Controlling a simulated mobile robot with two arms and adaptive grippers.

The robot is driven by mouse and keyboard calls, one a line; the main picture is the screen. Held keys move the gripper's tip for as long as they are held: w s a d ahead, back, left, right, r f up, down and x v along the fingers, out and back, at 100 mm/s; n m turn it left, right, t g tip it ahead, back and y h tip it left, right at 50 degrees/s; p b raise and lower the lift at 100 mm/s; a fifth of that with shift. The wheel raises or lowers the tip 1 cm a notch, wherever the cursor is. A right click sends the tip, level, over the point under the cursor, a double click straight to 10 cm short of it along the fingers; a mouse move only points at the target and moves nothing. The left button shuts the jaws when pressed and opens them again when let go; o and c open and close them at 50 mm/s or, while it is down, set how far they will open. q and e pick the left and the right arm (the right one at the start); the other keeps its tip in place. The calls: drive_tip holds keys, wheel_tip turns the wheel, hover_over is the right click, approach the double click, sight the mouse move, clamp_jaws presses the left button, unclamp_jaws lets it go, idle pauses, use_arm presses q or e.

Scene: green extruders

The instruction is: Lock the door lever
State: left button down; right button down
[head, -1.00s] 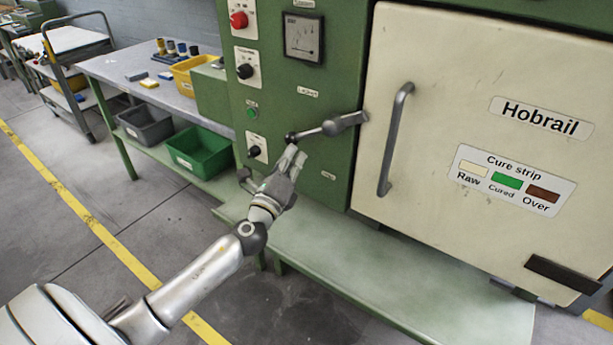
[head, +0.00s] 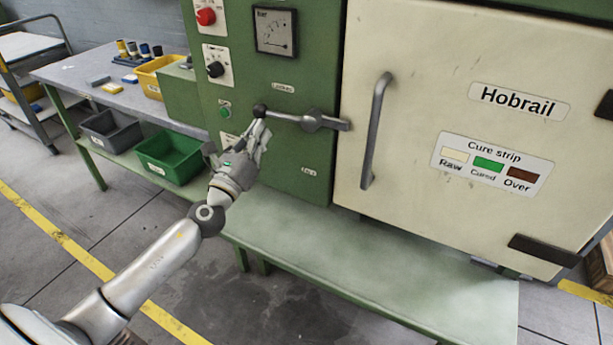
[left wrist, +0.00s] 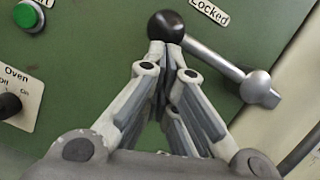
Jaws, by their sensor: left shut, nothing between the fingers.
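The door lever (head: 285,117) is a grey metal bar with a black ball knob (head: 260,110) at its left end and a hub on the right. It slopes slightly, with the knob end higher, and its right end reaches the cream door's (head: 420,60) left edge. The "Locked" label (head: 283,88) is above the lever; another small label (head: 309,171) is below. My left gripper (head: 262,130) is shut and empty, its fingertips right under the knob. In the left wrist view the fingertips (left wrist: 165,48) appear against the underside of the knob (left wrist: 179,26). My right gripper is out of view.
A vertical door handle (head: 376,130) stands right of the lever. Switches, a red knob (head: 206,17) and a green button (head: 225,112) are on the green panel to the left. A green ledge (head: 370,260) juts out below. A bench (head: 100,75) with bins stands at left.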

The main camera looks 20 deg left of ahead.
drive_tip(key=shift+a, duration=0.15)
use_arm(q)
drive_tip(key=v, duration=1.2)
idle(0.3)
idle(0.5)
